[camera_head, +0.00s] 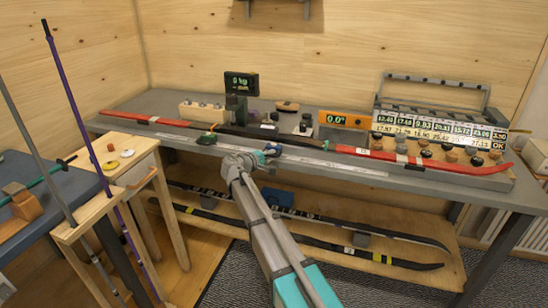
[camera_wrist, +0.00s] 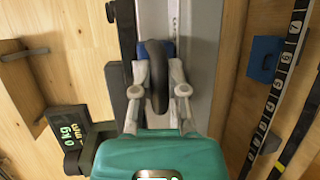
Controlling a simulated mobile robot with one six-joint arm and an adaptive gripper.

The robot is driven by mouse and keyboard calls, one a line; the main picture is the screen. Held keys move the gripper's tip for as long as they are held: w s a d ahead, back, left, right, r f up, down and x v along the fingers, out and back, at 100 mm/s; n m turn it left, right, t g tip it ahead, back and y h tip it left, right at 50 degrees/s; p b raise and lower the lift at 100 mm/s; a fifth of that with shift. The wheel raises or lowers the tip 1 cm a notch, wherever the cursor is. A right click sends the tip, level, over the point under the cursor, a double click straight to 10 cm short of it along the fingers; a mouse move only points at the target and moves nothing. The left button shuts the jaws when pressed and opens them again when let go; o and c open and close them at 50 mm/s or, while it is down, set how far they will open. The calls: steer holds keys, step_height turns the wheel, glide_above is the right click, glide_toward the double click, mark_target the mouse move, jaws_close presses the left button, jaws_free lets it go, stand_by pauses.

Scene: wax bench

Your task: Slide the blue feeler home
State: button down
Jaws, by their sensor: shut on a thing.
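The blue feeler (camera_wrist: 151,47) shows in the wrist view as a blue patch beside and behind a dark grey curved handle. My gripper (camera_wrist: 158,78) has one finger on each side of that handle and is shut on it. The fingers and handle hide much of the feeler. In the head view my gripper (camera_head: 250,160) reaches the front edge of the bench near its middle, beside the ski. A dark ski with red ends (camera_head: 388,153) lies along the bench. The feeler's contact with the ski cannot be told.
A display (camera_head: 241,83) reading 0 kg stands behind the ski, and an orange gauge (camera_head: 345,119) reads 0.0°. Several dark and brown knobs sit before the number board (camera_head: 438,128) at right. More skis lie on the lower shelf (camera_head: 330,240). A wooden stand (camera_head: 105,165) is at left.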

steer(key=shift+a, duration=0.3)
steer(key=c, duration=0.9)
jaws_free()
steer(key=shift+s+a+f, duration=0.1)
steer(key=shift+s, duration=0.1)
steer(key=f+v, duration=0.1)
steer(key=v, duration=0.7)
steer(key=f+v, duration=0.1)
steer(key=v, duration=0.3)
steer(key=shift+s+a+f, duration=0.15)
steer(key=shift+s+a, duration=0.15)
steer(key=shift+s, duration=0.2)
